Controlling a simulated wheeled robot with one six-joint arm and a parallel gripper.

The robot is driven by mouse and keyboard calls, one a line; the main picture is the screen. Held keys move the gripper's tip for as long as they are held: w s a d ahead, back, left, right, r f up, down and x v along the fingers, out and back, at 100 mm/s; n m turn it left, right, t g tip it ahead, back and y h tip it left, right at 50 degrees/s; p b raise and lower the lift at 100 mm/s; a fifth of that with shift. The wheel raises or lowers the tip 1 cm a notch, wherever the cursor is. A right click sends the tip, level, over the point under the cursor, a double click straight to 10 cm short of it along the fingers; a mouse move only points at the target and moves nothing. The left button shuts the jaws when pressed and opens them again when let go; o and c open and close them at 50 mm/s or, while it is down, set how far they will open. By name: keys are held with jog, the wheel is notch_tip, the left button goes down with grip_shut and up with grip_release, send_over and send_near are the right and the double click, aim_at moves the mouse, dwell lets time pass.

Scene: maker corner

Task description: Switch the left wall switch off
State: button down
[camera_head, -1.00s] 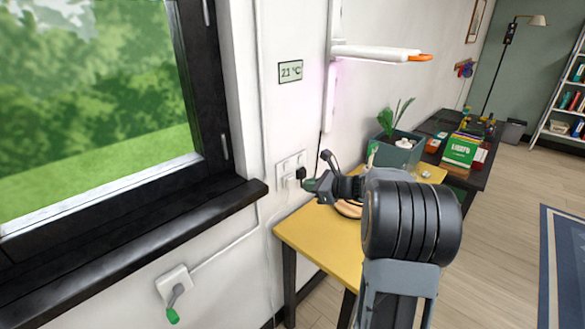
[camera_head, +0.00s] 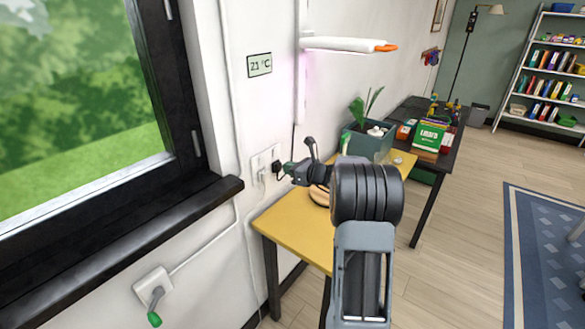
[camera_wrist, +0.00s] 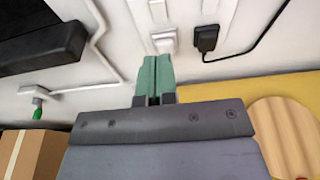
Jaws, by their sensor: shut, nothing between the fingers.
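A white plate (camera_head: 264,160) is on the wall above the yellow table, with two side-by-side sections that look like switches; their positions are too small to tell. A white plug-like piece (camera_wrist: 166,42) and a black plug (camera_wrist: 207,39) sit just below it. Further left and lower, a white wall box (camera_head: 153,284) carries a grey lever with a green end; it also shows in the wrist view (camera_wrist: 37,91). My gripper (camera_head: 286,169) is shut and empty, just right of the plate in the head view. In the wrist view its green fingers (camera_wrist: 154,76) point toward the white plug-like piece, apparently apart from it.
The yellow table (camera_head: 291,228) lies below my gripper, with a round wooden piece (camera_wrist: 287,136) on it. The black window sill (camera_head: 180,222) juts out at the left. A planter (camera_head: 368,142) stands behind my arm. A cardboard box (camera_wrist: 30,153) is at lower left in the wrist view.

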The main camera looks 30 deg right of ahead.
aim_at(262, 159)
jog(key=x, duration=0.3)
jog(key=p+x, duration=0.1)
jog(key=x, duration=0.2)
jog(key=r+p+x, duration=0.1)
jog(key=x, duration=0.2)
jog(key=shift+w+a, duration=0.15)
jog(key=shift+w, duration=0.25)
jog(key=shift+r, duration=0.1)
